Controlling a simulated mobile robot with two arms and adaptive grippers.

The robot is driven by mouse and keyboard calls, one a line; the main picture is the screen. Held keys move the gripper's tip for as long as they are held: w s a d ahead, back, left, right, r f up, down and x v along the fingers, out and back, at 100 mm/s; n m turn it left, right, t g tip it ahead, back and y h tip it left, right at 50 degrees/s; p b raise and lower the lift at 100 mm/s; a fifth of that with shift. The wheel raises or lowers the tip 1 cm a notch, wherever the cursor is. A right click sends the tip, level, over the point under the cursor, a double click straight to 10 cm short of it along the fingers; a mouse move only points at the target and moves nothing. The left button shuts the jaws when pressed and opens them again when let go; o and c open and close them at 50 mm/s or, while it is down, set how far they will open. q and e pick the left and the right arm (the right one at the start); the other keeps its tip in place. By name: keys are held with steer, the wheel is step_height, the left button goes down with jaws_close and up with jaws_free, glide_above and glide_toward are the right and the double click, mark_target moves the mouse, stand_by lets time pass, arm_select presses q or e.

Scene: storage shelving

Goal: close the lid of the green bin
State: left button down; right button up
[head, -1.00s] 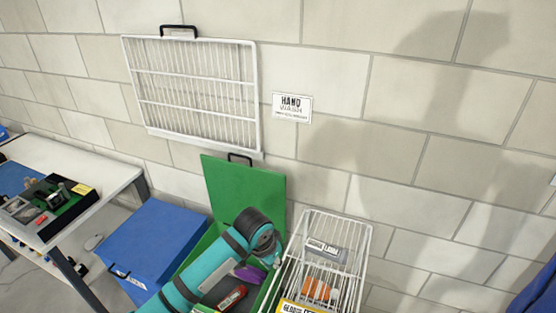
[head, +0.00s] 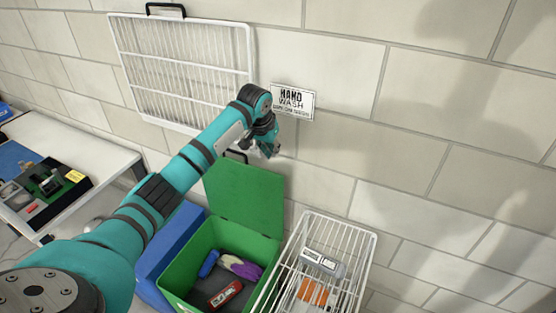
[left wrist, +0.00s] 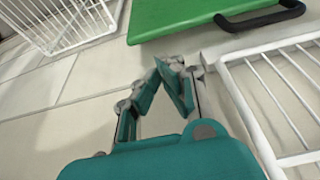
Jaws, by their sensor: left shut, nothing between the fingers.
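The green bin (head: 237,242) stands on the floor with its lid (head: 246,201) raised upright at the back, near the wall. The lid has a black handle (head: 236,155) on its top edge. The lid (left wrist: 185,18) and its handle (left wrist: 265,18) also show at the top of the left wrist view. My left gripper (head: 270,149) is shut and empty, slightly above and right of the handle in the picture. Its fingers (left wrist: 165,72) appear apart from the lid in the wrist view. My right gripper is not in view.
A white wire basket (head: 368,255) stands right of the bin. A white wire panel (head: 182,70) is upright against the wall. A blue box (head: 176,245) is left of the bin. A red item (head: 225,295) and others lie inside the bin.

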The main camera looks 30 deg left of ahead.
arm_select(q)
step_height(320, 180, down, 3)
steer(key=shift+w+r+p, duration=0.1)
steer(key=shift+w+p, duration=0.05)
steer(key=shift+p, duration=0.25)
steer(key=x, duration=0.5)
steer(key=shift+w, duration=0.3)
steer(key=shift+w+f, duration=0.15)
steer(key=shift+f, duration=0.1)
steer(key=shift+f, duration=0.1)
